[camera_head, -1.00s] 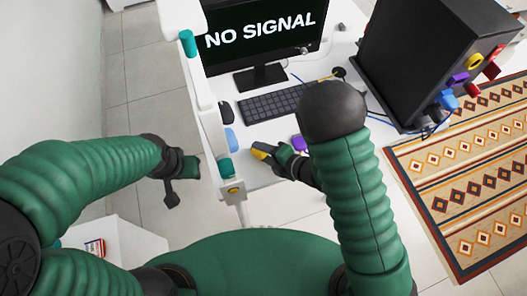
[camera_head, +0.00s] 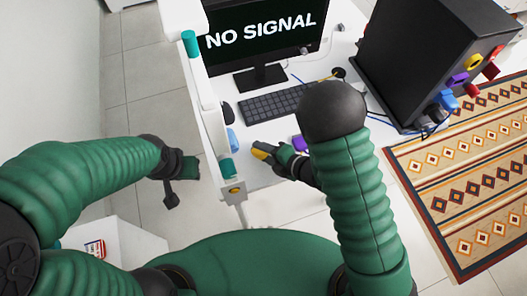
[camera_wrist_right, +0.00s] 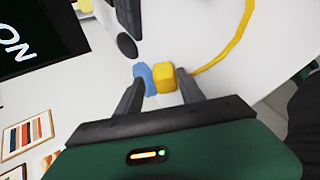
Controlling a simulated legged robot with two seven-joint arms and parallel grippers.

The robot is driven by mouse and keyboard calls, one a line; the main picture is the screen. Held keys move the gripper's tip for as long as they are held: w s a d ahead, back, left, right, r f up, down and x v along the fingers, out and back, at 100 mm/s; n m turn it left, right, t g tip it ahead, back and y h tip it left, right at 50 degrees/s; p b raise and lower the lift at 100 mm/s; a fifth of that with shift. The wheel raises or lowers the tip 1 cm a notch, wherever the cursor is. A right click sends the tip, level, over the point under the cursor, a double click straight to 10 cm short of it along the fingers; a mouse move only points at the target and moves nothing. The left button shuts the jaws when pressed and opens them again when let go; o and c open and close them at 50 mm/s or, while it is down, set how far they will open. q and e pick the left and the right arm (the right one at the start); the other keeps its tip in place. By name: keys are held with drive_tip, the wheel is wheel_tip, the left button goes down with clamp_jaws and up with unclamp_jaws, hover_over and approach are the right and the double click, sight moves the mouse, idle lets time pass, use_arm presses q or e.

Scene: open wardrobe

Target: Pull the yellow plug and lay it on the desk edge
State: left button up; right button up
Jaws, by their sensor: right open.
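The yellow plug (camera_head: 262,150) lies on the white desk (camera_head: 262,178) near its front left edge. In the right wrist view the yellow plug (camera_wrist_right: 165,77) is a small block between the fingertips, with a yellow cable running up to the right. My right gripper (camera_head: 270,151) is at the plug. In the wrist view its fingers (camera_wrist_right: 161,82) are apart on either side of it, with gaps, so it is open. My left gripper (camera_head: 182,172) hangs left of the desk, away from the plug. Its jaw opening is not clear.
A blue object (camera_wrist_right: 144,75) sits right beside the plug, near the left finger. A white panel with teal parts (camera_head: 227,167) bounds the desk's left side. A keyboard (camera_head: 272,103), monitor (camera_head: 265,35) and black computer tower (camera_head: 425,60) stand behind. Front right desk is hidden by my arm.

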drive_tip(key=shift+s+d+r+p, duration=0.1)
drive_tip(key=shift+d+r+p, duration=0.25)
drive_tip(key=shift+r+p, duration=0.2)
drive_tip(key=r+p, duration=0.1)
drive_tip(key=d+r+p, duration=0.1)
drive_tip(key=s+r+p, duration=0.1)
drive_tip(key=r, duration=0.1)
drive_tip(key=shift+s+d, duration=0.1)
drive_tip(key=shift+d, duration=0.15)
drive_tip(key=shift+s+d+r+p, duration=0.2)
drive_tip(key=shift+r+p, duration=0.1)
drive_tip(key=shift+r, duration=0.15)
drive_tip(key=shift+s+d+r+p, duration=0.15)
drive_tip(key=shift+r+p, duration=0.15)
drive_tip(key=shift+r, duration=0.15)
